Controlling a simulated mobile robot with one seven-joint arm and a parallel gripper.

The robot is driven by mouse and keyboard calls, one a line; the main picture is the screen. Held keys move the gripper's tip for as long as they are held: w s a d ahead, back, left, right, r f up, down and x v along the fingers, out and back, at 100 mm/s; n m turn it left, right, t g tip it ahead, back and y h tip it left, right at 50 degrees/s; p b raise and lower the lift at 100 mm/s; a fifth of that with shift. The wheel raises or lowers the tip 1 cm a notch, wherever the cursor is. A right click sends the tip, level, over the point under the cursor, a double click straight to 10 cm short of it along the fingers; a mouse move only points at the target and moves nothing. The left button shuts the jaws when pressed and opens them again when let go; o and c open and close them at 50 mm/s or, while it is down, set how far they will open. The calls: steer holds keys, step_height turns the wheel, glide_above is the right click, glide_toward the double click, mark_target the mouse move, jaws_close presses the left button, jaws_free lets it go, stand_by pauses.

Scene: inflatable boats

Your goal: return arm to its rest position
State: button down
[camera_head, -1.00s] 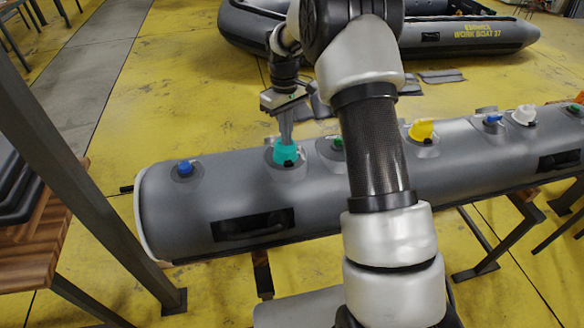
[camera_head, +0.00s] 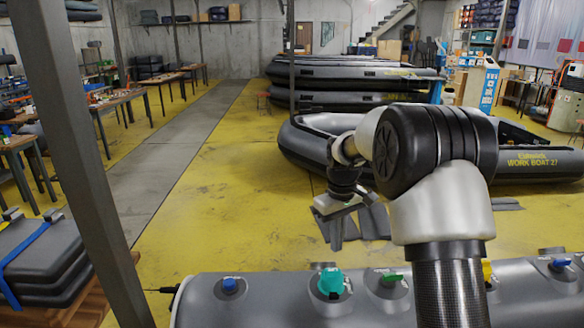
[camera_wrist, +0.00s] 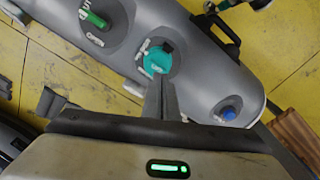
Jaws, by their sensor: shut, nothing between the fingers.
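My gripper (camera_head: 337,236) hangs from my bent arm above and beyond the grey inflatable tube (camera_head: 262,310) in the head view. Its fingers point down, are together and hold nothing. The wrist view shows the closed fingers (camera_wrist: 160,98) in front of the teal valve cap (camera_wrist: 157,62), with a visual overlap; the head view shows the fingertips apart from the teal cap (camera_head: 331,281). A blue cap (camera_head: 230,285) is left of it on the tube and a green cap (camera_head: 391,278) is right of it.
A grey work boat (camera_head: 530,150) lies on the yellow floor behind my arm. A dark post (camera_head: 80,140) stands at the left, near stacked grey pads (camera_head: 40,255) with a blue strap. Workbenches (camera_head: 120,97) line the far left. The floor (camera_head: 225,185) left of my arm is open.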

steer(key=s+r+m+t, duration=0.3)
steer(key=s+r, duration=1.3)
steer(key=s, duration=0.1)
steer(key=s+f+m+t, duration=0.1)
steer(key=s+m+t, duration=0.1)
steer(key=s, duration=1.3)
steer(key=shift+s+m, duration=0.3)
